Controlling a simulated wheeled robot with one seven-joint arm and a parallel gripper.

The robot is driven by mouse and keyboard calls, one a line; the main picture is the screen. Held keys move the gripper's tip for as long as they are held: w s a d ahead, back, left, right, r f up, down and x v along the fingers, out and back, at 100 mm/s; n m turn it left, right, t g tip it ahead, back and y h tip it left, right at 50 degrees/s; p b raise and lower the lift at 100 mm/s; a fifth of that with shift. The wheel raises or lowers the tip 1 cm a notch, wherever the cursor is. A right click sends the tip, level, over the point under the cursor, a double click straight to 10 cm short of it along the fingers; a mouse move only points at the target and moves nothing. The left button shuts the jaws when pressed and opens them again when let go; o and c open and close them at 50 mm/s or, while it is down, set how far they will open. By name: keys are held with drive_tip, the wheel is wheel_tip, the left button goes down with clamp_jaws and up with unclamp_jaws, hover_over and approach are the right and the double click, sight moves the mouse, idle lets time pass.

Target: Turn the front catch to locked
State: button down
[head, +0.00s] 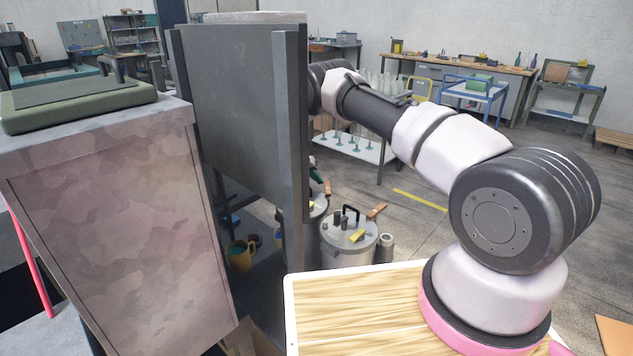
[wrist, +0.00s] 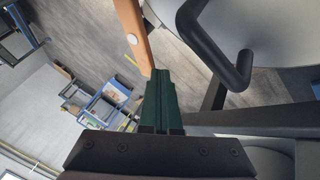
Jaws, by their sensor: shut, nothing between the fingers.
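My gripper (wrist: 160,78) shows in the wrist view with its green fingers together and nothing between them. An orange-brown catch lever (wrist: 133,30) with a pale round spot lies just beyond the fingertips; I cannot tell whether they touch. Beside it is a grey lid (wrist: 290,45) with a bent black handle (wrist: 232,68). In the head view a grey lidded vessel (head: 349,255) has a black handle, a yellow piece and an orange-brown catch (head: 377,211) at its rim. Another orange-brown lever (head: 327,188) shows by the upright panel, near my gripper, which is mostly hidden there. Locked marks are not readable.
A tall grey panel (head: 240,100) hides part of the work area. A yellow mug (head: 240,255) stands low behind it. A small metal cylinder (head: 386,247) stands right of the vessel. A rack with bottles (head: 350,146) is behind. Open floor lies to the right.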

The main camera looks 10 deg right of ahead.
drive_tip(key=shift+w+d+m+g+h, duration=0.15)
drive_tip(key=shift+d+m+g, duration=0.1)
drive_tip(key=shift+d+m, duration=0.3)
drive_tip(key=shift+w+d+m+g+h, duration=0.1)
drive_tip(key=shift+w+d+m+g, duration=0.2)
drive_tip(key=shift+d, duration=0.4)
drive_tip(key=shift+w+d+m+g+h, duration=0.1)
drive_tip(key=shift+d+m+g, duration=0.15)
drive_tip(key=shift+d+m, duration=0.35)
drive_tip(key=shift+s+d, duration=0.1)
drive_tip(key=shift+d, duration=0.1)
drive_tip(key=v, duration=1.1)
